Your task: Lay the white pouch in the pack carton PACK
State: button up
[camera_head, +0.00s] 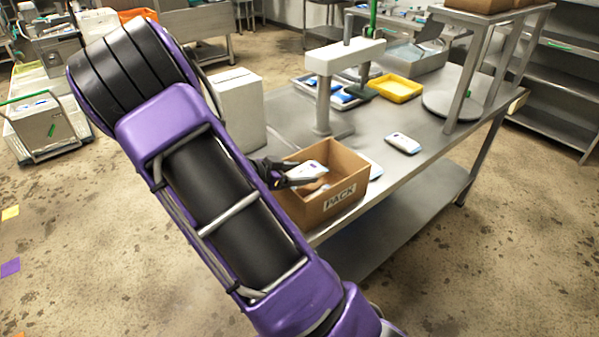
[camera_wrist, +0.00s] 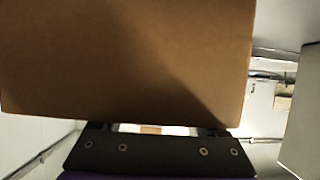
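The open brown carton marked PACK (camera_head: 340,197) stands at the table's near left corner. My gripper (camera_head: 283,178) reaches over its left side and is shut on the left end of a white pouch (camera_head: 309,171). The pouch is at the carton's mouth, tilted; I cannot tell whether it touches the carton. In the wrist view, a brown carton surface (camera_wrist: 130,60) fills most of the picture above my dark gripper (camera_wrist: 155,128), with a sliver of white at the fingers.
A white box (camera_head: 239,105) stands behind the carton at left. A white post stand (camera_head: 324,95), a yellow tray (camera_head: 396,88) and a tray with blue-and-white packs (camera_head: 345,100) are farther back. A round grey plate (camera_head: 450,105) sits at right. The table's right front is mostly clear.

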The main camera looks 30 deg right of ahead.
jog(key=shift+o, duration=0.2)
jog(key=shift+s+a+f, duration=0.15)
jog(key=shift+s+f, duration=0.05)
jog(key=shift+f, duration=0.4)
jog(key=shift+r, duration=0.2)
jog(key=r+p+v, duration=0.1)
jog(key=v, duration=1.1)
jog(key=shift+w+r+p, duration=0.2)
jog(key=shift+r+p, duration=0.05)
jog(key=shift+p, duration=0.1)
jog(key=shift+w+r, duration=0.1)
